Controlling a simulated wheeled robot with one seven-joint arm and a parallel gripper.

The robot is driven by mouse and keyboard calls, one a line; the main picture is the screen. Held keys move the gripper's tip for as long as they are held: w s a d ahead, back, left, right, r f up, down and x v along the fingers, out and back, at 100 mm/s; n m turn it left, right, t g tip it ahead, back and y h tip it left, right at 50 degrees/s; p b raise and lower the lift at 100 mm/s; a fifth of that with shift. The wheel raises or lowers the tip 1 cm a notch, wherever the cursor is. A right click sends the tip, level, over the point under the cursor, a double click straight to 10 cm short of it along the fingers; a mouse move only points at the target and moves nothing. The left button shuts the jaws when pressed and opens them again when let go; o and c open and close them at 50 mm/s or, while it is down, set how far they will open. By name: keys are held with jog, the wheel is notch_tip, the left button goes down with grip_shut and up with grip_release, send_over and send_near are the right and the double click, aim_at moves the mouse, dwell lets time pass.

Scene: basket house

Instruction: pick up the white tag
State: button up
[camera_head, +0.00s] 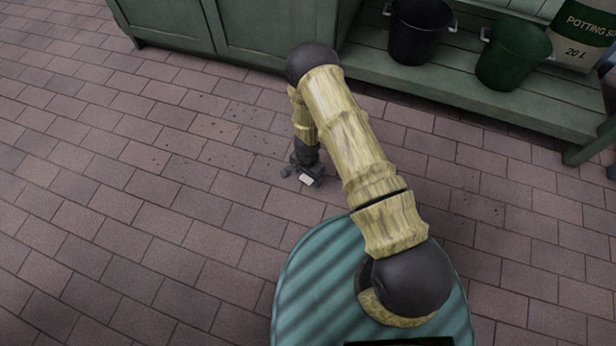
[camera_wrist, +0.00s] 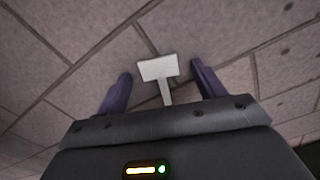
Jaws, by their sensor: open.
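The white tag (camera_wrist: 158,68) shows in the wrist view as a small flat rectangle with a narrow stem. Its stem points down toward my gripper's palm, and the lower end of the stem is hidden by the palm edge. My gripper (camera_wrist: 162,80) is open, with one dark finger on each side of the tag and a visible gap on both sides. In the head view the tag (camera_head: 306,180) is a small pale spot at my gripper (camera_head: 302,172), low near the brick floor. I cannot tell whether the tag touches the floor.
Brick paving (camera_head: 120,230) lies open to the left and front. A green cabinet (camera_head: 230,30) stands at the back. A green bench shelf (camera_head: 470,90) at right holds a black bucket (camera_head: 418,30), a green bucket (camera_head: 512,55) and a potting soil bag (camera_head: 582,30).

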aim_at(307, 178)
jog(key=c, duration=1.1)
notch_tip(307, 178, up, 10)
jog(key=p, duration=0.6)
jog(key=shift+p, duration=0.4)
